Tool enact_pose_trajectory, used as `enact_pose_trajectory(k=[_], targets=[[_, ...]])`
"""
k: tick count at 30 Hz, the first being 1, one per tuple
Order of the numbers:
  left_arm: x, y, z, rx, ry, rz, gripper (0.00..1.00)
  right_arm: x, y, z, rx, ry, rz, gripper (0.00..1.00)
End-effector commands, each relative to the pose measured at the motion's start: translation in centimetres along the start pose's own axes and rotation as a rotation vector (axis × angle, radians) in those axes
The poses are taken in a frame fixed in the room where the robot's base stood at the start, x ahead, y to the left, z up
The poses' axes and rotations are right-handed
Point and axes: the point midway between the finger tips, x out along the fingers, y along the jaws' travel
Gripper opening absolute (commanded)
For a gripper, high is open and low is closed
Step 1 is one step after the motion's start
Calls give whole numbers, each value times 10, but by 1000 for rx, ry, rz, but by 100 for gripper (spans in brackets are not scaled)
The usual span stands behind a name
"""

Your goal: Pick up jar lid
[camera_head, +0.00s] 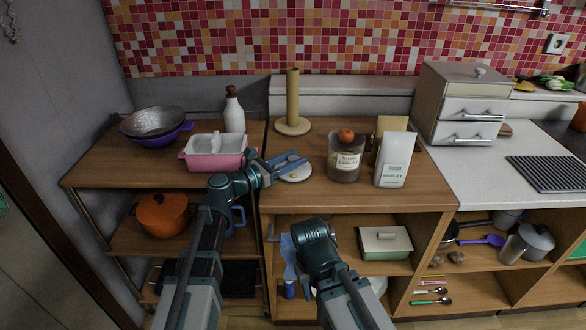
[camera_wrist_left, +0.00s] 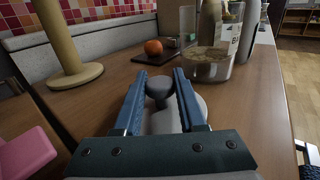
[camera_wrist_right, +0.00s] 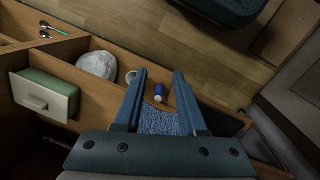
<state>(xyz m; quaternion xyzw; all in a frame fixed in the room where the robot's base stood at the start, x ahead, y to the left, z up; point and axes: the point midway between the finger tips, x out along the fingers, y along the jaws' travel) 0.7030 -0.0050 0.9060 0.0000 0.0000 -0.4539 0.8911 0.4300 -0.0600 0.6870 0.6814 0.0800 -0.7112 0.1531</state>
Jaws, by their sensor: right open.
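The jar lid (camera_head: 297,174) is a pale, round disc with a knob, lying on the wooden counter. In the left wrist view the grey lid (camera_wrist_left: 163,122) and its knob (camera_wrist_left: 160,87) show between my left fingers. My left gripper (camera_head: 301,163) is open over the lid, one finger on each side of the knob. I cannot tell whether a finger touches it. My right gripper (camera_wrist_right: 160,75) is open and empty, low in front of the shelves.
A paper towel stand (camera_head: 293,100) is behind the lid. A pink container (camera_head: 214,160) stands to the left. A white barley bag (camera_head: 394,160) is beside the jar, and an orange (camera_wrist_left: 154,47) lies behind. A green box (camera_head: 386,243) is on the shelf below.

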Motion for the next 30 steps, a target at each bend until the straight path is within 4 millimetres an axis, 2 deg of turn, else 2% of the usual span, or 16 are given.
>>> enact_pose_trajectory(k=[1,4,20,30], targets=[[0,0,0,0,0,0,18,0,0,0,0,0,0,40],[0,0,0,0,0,0,0,0,0,0,0,0,0,40],[0,0,4,0,0,0,0,-4,0,0,0,0,0,40],[2,-1,28,0,0,0,0,-27,3,2,0,0,0,40]])
